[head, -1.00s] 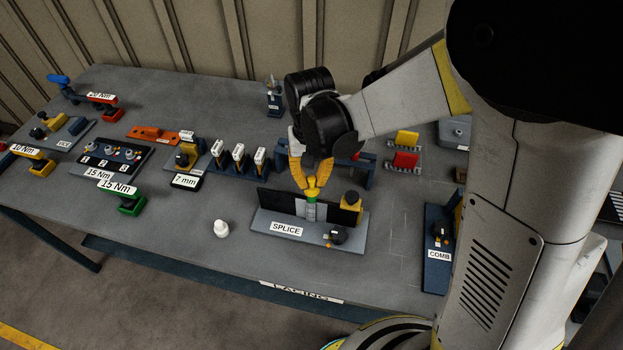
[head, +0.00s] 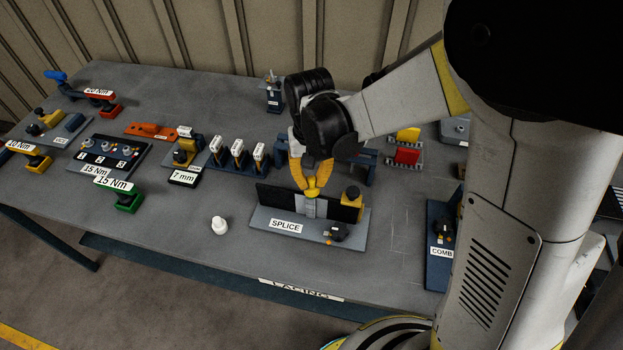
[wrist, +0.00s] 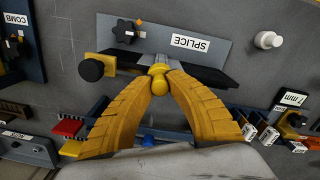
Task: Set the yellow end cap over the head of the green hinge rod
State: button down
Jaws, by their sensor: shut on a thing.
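My gripper (head: 311,183) has its yellow fingers shut on the small yellow end cap (head: 312,191), at the middle of the fixture labelled SPLICE (head: 268,224). In the wrist view the cap (wrist: 159,84) sits between the fingertips (wrist: 160,70), over the gap between the fixture's two dark plates. The cap is directly above the light grey centre block (head: 311,208). The green rod's head is not visible now; the cap and fingertips cover its place. I cannot tell how far the cap is seated.
A black star knob (head: 338,231) is in front. A white knob (head: 220,226) stands on the table to the left. A dark blue rack (head: 369,163) is close behind the gripper.

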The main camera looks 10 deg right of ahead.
aim_at(311, 178)
jog(key=shift+f+b, duration=0.45)
jog(key=shift+f, duration=0.15)
jog(key=c, duration=1.3)
grip_release()
jog(key=shift+c, duration=0.2)
jog(key=shift+r, duration=0.1)
jog(key=shift+r, duration=0.1)
notch_tip(311, 178, up, 12)
jog(key=shift+w, duration=0.15)
jog(key=s+d+f+t+b, duration=0.4)
jog(key=s+d+t+b, duration=0.3)
jog(key=s+d, duration=0.4)
jog(key=shift+d+t, duration=0.3)
jog(key=shift+d, duration=0.95)
